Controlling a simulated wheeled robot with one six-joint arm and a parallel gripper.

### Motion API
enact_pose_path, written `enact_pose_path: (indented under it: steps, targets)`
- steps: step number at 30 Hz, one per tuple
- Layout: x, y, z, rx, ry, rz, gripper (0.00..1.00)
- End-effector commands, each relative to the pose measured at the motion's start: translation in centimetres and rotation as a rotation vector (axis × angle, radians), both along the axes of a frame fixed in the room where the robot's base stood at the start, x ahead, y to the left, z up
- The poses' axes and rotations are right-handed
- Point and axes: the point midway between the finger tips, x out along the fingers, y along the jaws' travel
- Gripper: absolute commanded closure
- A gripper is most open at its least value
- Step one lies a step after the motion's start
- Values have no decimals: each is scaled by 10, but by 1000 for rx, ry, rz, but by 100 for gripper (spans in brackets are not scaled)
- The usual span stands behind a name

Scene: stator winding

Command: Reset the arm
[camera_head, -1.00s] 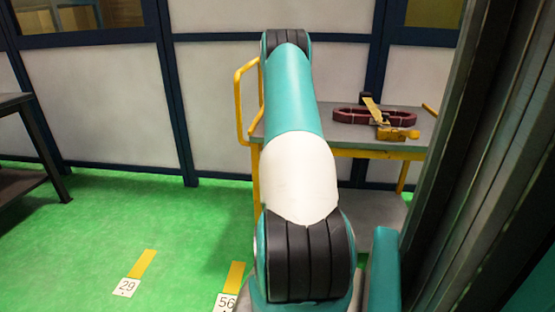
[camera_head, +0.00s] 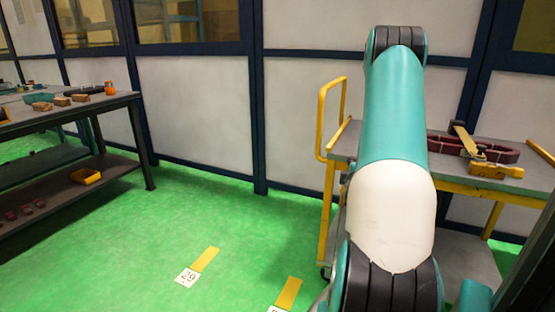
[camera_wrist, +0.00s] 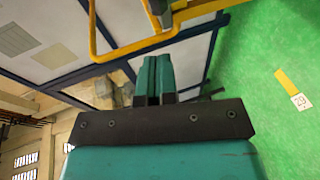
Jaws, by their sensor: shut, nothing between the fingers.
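My arm (camera_head: 392,130) rises folded in front of the head camera, right of the middle. My gripper shows only in the wrist view (camera_wrist: 154,82), with its two teal fingers close together, shut and empty. Beyond it in that view are the yellow cart handle (camera_wrist: 97,35) and the wall panels. In the head view the gripper is hidden. I cannot tell its exact distance from the cart.
A yellow-framed cart (camera_head: 468,184) stands right behind my arm, carrying a dark red ring part (camera_head: 505,153) and yellow tools (camera_head: 490,170). A dark workbench (camera_head: 62,122) with small items and a yellow bin (camera_head: 86,176) is at left. The green floor (camera_head: 150,235) between is clear.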

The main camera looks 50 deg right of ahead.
Motion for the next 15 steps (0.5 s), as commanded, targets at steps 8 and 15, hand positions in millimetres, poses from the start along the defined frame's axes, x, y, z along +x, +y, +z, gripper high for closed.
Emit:
enact_pose_path:
  steps: [8, 15]
  targets:
    - [12, 6, 3, 24, -19, 25, 100]
    - [120, 97, 30, 347, -175, 252, 100]
